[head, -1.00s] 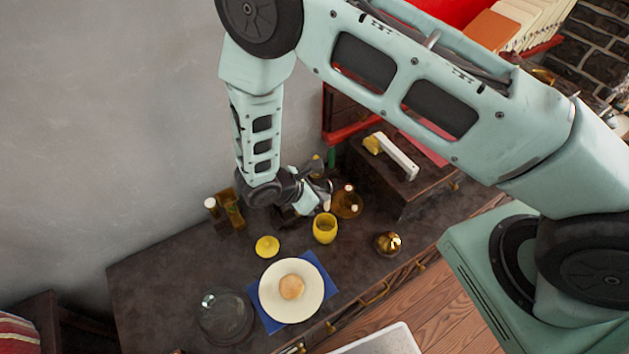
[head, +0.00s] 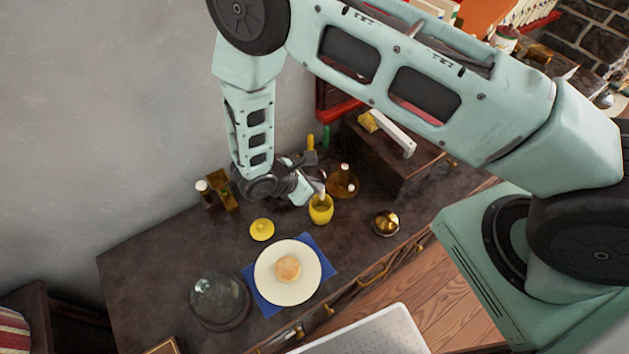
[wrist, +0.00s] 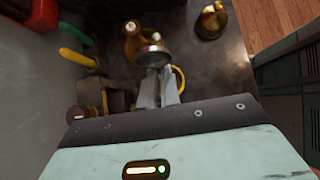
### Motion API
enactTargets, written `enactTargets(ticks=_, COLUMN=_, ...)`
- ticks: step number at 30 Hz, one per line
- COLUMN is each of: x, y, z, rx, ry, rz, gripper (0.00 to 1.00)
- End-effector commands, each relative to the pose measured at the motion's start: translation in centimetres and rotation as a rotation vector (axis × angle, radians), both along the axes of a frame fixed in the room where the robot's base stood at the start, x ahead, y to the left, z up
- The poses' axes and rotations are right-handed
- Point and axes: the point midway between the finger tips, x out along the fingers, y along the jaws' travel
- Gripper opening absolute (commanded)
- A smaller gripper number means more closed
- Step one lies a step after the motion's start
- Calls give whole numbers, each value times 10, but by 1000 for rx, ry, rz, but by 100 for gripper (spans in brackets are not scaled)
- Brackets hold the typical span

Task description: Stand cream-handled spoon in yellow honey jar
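The yellow honey jar (head: 321,214) stands upright on the dark counter, its mouth open. My gripper (head: 318,196) is right above the jar's mouth in the head view, and its fingers overlap the rim there. In the wrist view my gripper (wrist: 157,76) appears shut on a spoon, whose rounded metal bowl (wrist: 152,57) shows at the fingertips. The cream handle is mostly hidden by the fingers. I cannot tell whether the spoon's lower end is inside the jar. Part of the jar's yellow rim (wrist: 180,78) shows beside the right finger.
A yellow lid (head: 262,230) lies left of the jar. An amber bottle (head: 343,182) stands close behind it, and a brass dome (head: 386,222) is to the right. A bun on a white plate (head: 268,290) is in front. Green-handled (wrist: 76,27) and yellow-handled (wrist: 78,57) utensils stand nearby.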

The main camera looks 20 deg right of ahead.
Motion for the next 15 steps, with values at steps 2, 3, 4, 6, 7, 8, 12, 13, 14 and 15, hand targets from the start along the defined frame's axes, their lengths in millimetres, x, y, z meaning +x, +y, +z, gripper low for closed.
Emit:
enactTargets(ticks=2, x=0, y=0, z=-9, rx=0, ry=1, rz=1, gripper=0)
enactTargets(ticks=3, x=0, y=0, z=-13, rx=0, ry=1, rz=1, gripper=0)
enactTargets(ticks=4, x=0, y=0, z=-15, rx=0, ry=0, rz=0, gripper=0)
enactTargets(ticks=6, x=0, y=0, z=-21, rx=0, ry=0, rz=0, gripper=0)
enactTargets(ticks=7, x=0, y=0, z=-23, rx=0, ry=0, rz=0, gripper=0)
enactTargets(ticks=8, x=0, y=0, z=-25, rx=0, ry=0, rz=0, gripper=0)
enactTargets(ticks=12, x=0, y=0, z=-36, rx=0, ry=0, rz=0, gripper=0)
enactTargets(ticks=13, x=0, y=0, z=-38, rx=0, ry=0, rz=0, gripper=0)
enactTargets(ticks=14, x=0, y=0, z=-41, rx=0, ry=0, rz=0, gripper=0)
enactTargets(ticks=15, x=0, y=0, z=-44, rx=0, ry=0, rz=0, gripper=0)
